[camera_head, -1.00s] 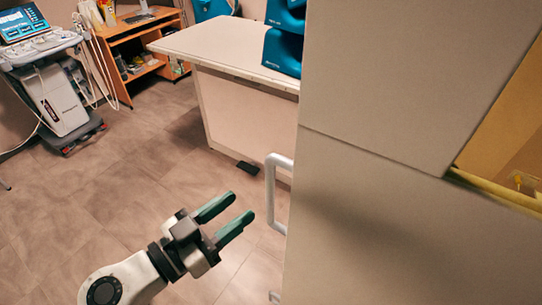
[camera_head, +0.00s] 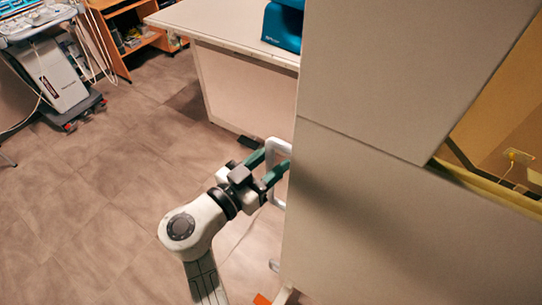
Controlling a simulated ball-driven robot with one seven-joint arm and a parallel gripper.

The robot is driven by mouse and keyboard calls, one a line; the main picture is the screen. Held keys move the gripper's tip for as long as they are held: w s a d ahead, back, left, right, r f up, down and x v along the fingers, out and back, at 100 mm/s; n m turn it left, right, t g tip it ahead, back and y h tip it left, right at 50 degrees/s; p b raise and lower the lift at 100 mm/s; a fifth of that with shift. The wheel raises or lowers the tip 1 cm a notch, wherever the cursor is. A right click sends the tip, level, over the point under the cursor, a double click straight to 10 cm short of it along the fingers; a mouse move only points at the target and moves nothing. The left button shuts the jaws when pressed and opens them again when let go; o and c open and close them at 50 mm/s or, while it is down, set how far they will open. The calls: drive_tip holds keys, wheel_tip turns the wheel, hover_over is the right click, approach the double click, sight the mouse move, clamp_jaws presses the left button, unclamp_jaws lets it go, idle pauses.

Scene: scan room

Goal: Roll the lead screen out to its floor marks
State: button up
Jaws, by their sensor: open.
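The lead screen (camera_head: 375,185) is a tall beige panel filling the right half of the head view. A white loop handle (camera_head: 279,146) sticks out from its left edge. A small caster (camera_head: 274,265) shows low at that edge. My gripper (camera_head: 275,166) is open, with its green fingers at the handle, one on each side of its upright bar as far as I can see. Whether the fingers touch the bar is hidden. An orange patch (camera_head: 262,299) on the floor shows at the bottom edge, partly cut off; I cannot tell whether it is a floor mark.
A white-topped table (camera_head: 215,25) with a blue device (camera_head: 282,27) stands behind the screen. An ultrasound cart (camera_head: 60,85) and a wooden desk (camera_head: 125,30) are at the upper left. The tiled floor at left is clear. A yellow-framed opening is at right.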

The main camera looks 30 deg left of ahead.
drive_tip(key=shift+w, duration=0.15)
clamp_jaws()
idle(0.4)
